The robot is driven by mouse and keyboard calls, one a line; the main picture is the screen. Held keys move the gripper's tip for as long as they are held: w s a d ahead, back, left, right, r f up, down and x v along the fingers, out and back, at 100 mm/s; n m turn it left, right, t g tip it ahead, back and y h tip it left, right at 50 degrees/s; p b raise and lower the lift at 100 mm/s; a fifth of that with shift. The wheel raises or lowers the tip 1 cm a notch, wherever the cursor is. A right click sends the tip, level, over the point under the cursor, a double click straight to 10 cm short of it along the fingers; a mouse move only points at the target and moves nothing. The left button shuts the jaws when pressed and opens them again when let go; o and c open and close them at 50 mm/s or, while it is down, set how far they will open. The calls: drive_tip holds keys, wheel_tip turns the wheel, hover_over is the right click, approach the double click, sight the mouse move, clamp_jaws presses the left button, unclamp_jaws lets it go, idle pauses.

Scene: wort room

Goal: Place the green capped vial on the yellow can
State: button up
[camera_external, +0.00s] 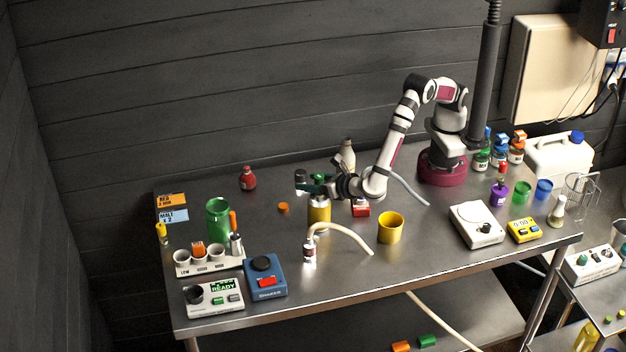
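The yellow can (319,212) stands on the steel table near its middle, with a greyish upper part. My gripper (316,186) is directly over the can's top, reaching in from the right with the arm low. Dark green shows at its fingers, and a small white-and-dark piece (300,178) sits at its left end. I cannot tell whether this is the green capped vial in the fingers, or whether the gripper touches the can. At the back right stands a small labelled bottle with a green top (480,158), beside a blue-topped one and an orange-topped one.
A yellow cup (390,228) stands right of the can. A hose with a metal fitting (310,250) lies in front. A green cylinder (218,220) and blue shaker (265,276) stand left.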

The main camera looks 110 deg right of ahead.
drive_tip(key=shift+r, duration=0.1)
drive_tip(key=v, duration=1.2)
drive_tip(key=s+d+r+m+g+y, duration=0.2)
drive_tip(key=s+d+r+m+g, duration=0.15)
drive_tip(key=s+d+m, duration=0.35)
drive_tip(key=s+d+r+m+g+y, duration=0.1)
drive_tip(key=s+d+r+m+g, duration=0.3)
drive_tip(key=d, duration=0.6)
drive_tip(key=s+f+m+y, duration=0.2)
drive_tip(key=s+m+y, duration=0.8)
drive_tip(key=s+m, duration=0.8)
drive_tip(key=shift+d+f+m, duration=0.15)
drive_tip(key=shift+f+m, duration=0.15)
drive_tip(key=shift+m, duration=0.4)
